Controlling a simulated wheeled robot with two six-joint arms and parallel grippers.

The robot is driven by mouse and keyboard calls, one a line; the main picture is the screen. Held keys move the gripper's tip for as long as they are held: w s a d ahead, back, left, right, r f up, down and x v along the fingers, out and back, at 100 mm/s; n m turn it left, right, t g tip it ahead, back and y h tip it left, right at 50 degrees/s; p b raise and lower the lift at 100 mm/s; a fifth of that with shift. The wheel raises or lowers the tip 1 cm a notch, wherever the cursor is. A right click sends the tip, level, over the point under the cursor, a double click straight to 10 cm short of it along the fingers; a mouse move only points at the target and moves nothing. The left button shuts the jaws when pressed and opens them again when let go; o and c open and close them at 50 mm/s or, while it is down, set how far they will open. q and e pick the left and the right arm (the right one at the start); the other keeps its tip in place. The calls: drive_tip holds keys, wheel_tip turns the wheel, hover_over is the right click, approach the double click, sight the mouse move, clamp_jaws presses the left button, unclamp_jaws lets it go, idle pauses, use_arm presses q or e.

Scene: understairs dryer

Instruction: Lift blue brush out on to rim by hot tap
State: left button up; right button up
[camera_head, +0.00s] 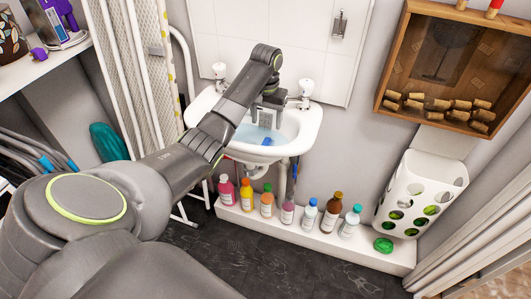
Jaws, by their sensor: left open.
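A white wall basin (308,128) holds pale blue water. A small blue thing, which looks like the blue brush (267,141), lies in the front part of the bowl; much of it is hard to make out. My left gripper (266,118) points down over the bowl, open, behind the blue brush in the picture and apart from it as far as I can tell. White-topped taps stand at the back corners of the rim, a left tap (219,72) and a right tap (305,91). I cannot tell which is hot. My right gripper is out of view.
Several bottles (288,213) stand on a white ledge (370,254) below the basin. A folded ironing board (150,60) leans at the left. A wooden cork box (455,60) and a white holed bin (425,190) are at the right. My left arm crosses the basin's left side.

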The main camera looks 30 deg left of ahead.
use_arm(q)
wheel_tip(320, 180, down, 5)
drive_tip(key=shift+r, duration=0.1)
drive_tip(key=shift+f, duration=0.45)
drive_tip(key=f, duration=0.5)
drive_tip(key=shift+s+a+b, duration=0.15)
drive_tip(key=shift+s+b, duration=0.05)
drive_tip(key=shift+b, duration=0.15)
drive_tip(key=shift+c, duration=1.1)
drive_tip(key=c, duration=0.7)
drive_tip(key=shift+c, duration=0.8)
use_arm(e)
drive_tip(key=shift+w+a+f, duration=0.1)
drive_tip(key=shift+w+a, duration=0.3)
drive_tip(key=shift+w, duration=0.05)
